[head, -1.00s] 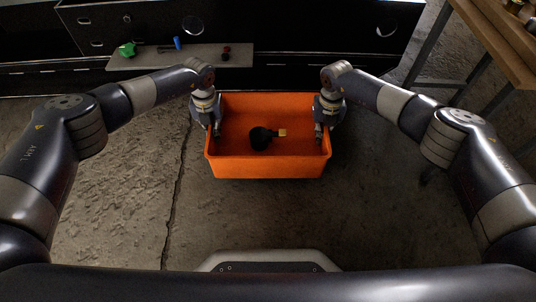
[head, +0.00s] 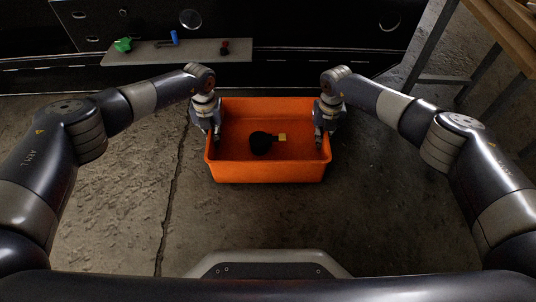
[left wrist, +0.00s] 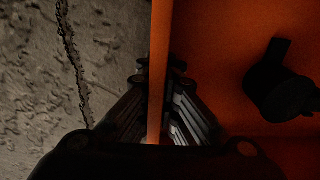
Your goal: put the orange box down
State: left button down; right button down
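The orange box (head: 268,171) is open at the top and looks level between my two arms, in the middle of the head view. My left gripper (head: 215,133) is at its left wall, and my right gripper (head: 319,138) is at its right wall. In the left wrist view, the left fingers (left wrist: 159,85) lie on both sides of the box wall (left wrist: 160,40), shut on it. The right fingers straddle the opposite wall and look shut on it, though partly hidden. Whether the box bottom touches the floor cannot be told.
Bare concrete floor (head: 130,205) surrounds the box. A grey shelf (head: 200,52) with small tools is behind, before dark drawers. A wooden bench (head: 500,35) stands at the upper right.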

pick_arm(q)
jog(key=shift+a+f, duration=0.15)
jog(key=shift+f, duration=0.15)
pick_arm(e)
jog(key=shift+d+f, duration=0.1)
jog(key=shift+f, duration=0.2)
pick_arm(q)
jog(key=c, duration=1.8)
grip_release()
jog(key=shift+r, duration=0.1)
pick_arm(e)
jog(key=c, duration=1.8)
grip_release()
jog(key=shift+r, duration=0.1)
pick_arm(q)
notch_tip(320, 180, up, 12)
jog(key=shift+f, duration=0.1)
pick_arm(e)
notch_tip(320, 180, up, 12)
